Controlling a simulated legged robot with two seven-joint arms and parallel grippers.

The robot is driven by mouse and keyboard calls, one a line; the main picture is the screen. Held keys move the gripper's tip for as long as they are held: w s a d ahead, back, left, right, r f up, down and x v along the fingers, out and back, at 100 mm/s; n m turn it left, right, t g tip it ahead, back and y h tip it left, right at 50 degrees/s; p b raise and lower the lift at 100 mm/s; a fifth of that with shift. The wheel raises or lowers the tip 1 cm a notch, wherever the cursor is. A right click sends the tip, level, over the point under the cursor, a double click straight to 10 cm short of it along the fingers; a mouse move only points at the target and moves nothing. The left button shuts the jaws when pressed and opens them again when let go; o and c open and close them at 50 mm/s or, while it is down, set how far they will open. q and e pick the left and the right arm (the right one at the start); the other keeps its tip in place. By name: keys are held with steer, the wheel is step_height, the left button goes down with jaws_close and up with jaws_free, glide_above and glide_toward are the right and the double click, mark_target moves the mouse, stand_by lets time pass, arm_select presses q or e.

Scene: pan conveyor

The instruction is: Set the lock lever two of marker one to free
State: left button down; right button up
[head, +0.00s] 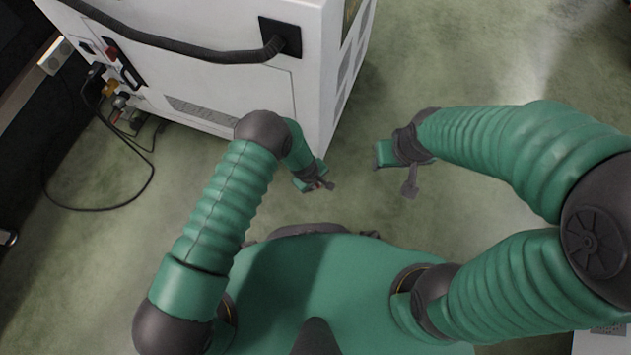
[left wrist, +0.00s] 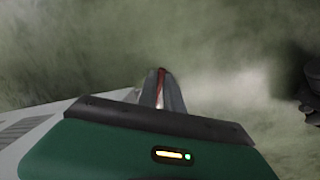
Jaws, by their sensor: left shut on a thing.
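My left gripper (head: 324,185) is near the lower front corner of the white machine, in the middle of the head view. Its fingers are shut on a thin red piece, which shows between the fingertips in the left wrist view (left wrist: 161,82). I cannot tell whether this piece is a lock lever, or whether it is attached to anything. My right gripper (head: 410,186) hangs over the floor to the right, apart from the machine. Its fingers are too small to tell if they are open. No marker or lever can be made out clearly.
The large white machine (head: 215,85) fills the upper left, with a dark thick hose (head: 190,48) across it. Plugs and a black cable (head: 110,207) are at its left side. The green floor (head: 440,70) is clear to the right.

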stand_by(0.3)
arm_select(q)
steer(key=c, duration=1.5)
jaws_free()
step_height(320, 180, up, 16)
steer(key=s+a+p, duration=0.1)
steer(key=a+p, duration=0.1)
steer(key=p, duration=0.7)
steer(key=shift+s+a+r, duration=0.2)
steer(key=shift+s+a, duration=0.1)
steer(key=shift+s, duration=0.1)
steer(key=shift+r, duration=0.1)
